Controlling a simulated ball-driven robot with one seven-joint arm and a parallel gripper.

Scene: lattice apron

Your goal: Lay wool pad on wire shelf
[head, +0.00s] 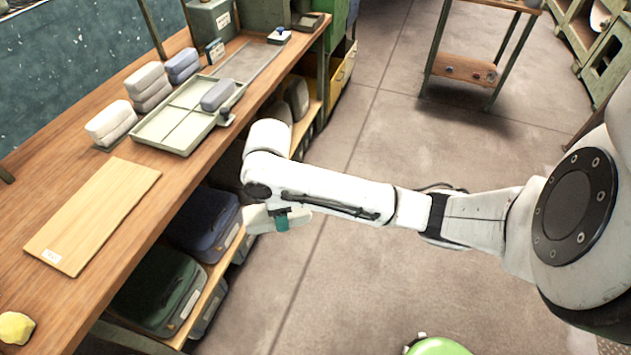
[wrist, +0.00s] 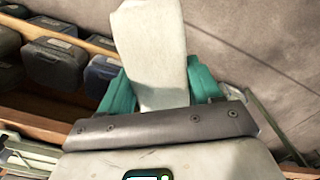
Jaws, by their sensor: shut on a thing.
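My gripper (head: 282,219) hangs over the floor beside the workbench, below the bench top level in the picture. Its teal fingers are shut on a whitish pad, the wool pad (head: 259,219), which sticks out to either side. In the wrist view my gripper (wrist: 161,88) grips the wool pad (wrist: 152,45), which stands out beyond the fingers. More pads lie on the bench: a cream stack (head: 110,122), a grey-beige stack (head: 149,86) and a blue-grey stack (head: 183,65). I cannot make out a wire shelf in either view.
A pale green divided tray (head: 172,138) holds one grey pad (head: 219,95). A wooden board (head: 95,215) and a yellow lump (head: 16,327) lie on the bench. Dark bins (head: 205,222) fill the shelf below. A small table (head: 465,70) stands beyond open floor.

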